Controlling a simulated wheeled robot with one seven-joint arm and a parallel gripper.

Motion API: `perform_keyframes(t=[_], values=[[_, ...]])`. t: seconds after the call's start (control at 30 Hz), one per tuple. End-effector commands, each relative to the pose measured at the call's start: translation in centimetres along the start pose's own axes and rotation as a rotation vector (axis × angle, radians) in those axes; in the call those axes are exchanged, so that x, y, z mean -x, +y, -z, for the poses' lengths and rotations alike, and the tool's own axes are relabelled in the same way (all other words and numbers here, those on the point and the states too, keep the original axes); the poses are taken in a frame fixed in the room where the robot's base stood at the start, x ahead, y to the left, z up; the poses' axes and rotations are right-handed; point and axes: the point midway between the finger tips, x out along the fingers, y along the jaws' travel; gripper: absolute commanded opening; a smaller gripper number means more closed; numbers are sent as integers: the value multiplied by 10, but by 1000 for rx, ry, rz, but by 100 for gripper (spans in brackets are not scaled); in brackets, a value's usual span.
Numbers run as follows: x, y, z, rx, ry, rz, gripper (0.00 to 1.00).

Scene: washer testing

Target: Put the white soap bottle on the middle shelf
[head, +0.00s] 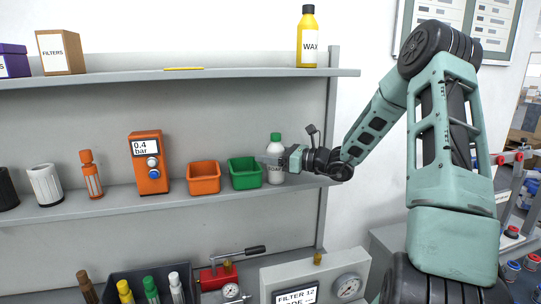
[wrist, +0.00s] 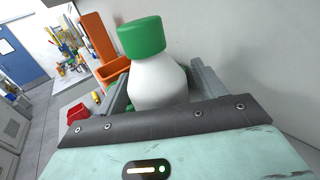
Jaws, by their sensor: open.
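The white soap bottle (head: 276,176) with a green cap stands upright at the right end of the middle shelf (head: 110,207), just right of the green bin (head: 244,173). My gripper (head: 268,160) is at the bottle, reaching in from the right at the height of its upper body. In the wrist view the bottle (wrist: 158,82) sits between my two grey fingers, which are open around it. The lower part of the bottle is hidden there by my gripper's body.
An orange bin (head: 203,178), an orange gauge box (head: 150,163) and filter cartridges stand farther left on the shelf. The upper shelf (head: 120,78) holds a yellow wax bottle (head: 307,36) and boxes. The shelf's right post (head: 325,215) is close to my arm.

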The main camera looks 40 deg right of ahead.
Motion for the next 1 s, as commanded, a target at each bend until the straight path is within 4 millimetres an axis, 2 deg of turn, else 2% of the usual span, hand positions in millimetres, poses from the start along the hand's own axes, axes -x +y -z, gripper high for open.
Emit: perform_keyframes(t=[0.17,0.5,0.7,1.0], values=[[10,-1,0,1,1,2,69],[78,-1,2,3,1,4,69],[109,-1,0,2,1,2,69],[120,0,-3,0,0,0,69]])
